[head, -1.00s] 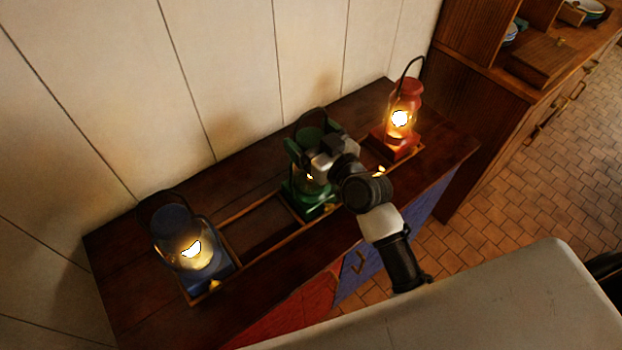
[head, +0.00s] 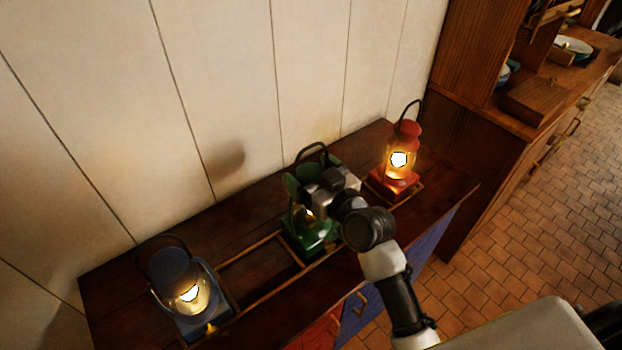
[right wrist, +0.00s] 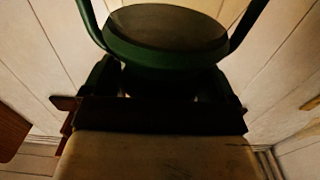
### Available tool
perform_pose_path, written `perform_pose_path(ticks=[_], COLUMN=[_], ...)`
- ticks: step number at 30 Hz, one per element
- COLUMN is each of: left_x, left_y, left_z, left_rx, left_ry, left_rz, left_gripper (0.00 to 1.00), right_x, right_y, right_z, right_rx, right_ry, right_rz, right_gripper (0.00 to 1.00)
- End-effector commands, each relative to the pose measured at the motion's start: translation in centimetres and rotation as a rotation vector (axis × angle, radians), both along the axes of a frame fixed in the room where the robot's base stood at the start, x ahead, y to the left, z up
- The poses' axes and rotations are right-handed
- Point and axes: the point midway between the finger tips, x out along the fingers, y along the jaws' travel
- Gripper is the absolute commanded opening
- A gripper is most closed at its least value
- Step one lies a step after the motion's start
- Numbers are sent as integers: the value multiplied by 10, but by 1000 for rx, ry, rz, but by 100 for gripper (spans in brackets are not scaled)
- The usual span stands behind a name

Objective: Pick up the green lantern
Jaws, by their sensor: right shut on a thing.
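The green lantern (head: 308,232) stands upright at the middle section of a low wooden rack on the dark cabinet top. My right gripper (head: 322,190) is shut on its upper part, and the gripper and wrist hide some of its body. I cannot tell whether its base touches the rack. In the right wrist view the lantern's round green cap (right wrist: 165,40) and handle sides fill the top, with the dark fingers just below. My left gripper is not in view.
A lit blue lantern (head: 183,285) stands at the left and a lit red lantern (head: 402,155) at the right. An empty rack section lies left of the green lantern. A panelled wall (head: 230,80) is close behind. A wooden dresser (head: 480,130) stands at the right.

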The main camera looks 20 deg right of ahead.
Motion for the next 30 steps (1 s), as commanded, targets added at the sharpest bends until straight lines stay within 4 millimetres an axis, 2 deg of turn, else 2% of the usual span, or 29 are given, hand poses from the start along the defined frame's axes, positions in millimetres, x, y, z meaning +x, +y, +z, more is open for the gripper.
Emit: perform_pose_path(ticks=[1, 7, 14, 30], left_x=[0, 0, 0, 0], left_y=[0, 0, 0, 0], left_z=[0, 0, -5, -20], left_rx=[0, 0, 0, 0], left_ry=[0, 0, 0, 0], left_rz=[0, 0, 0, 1], left_gripper=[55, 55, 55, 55], right_x=[0, 0, -10, -45], right_y=[0, 0, -21, -94], right_z=[8, 24, 34, 82], right_rx=[3, 2, -2, -4], right_ry=[-11, -11, -10, -9], right_rz=[-1, -1, -1, -1], right_gripper=[4, 4, 4, 4])
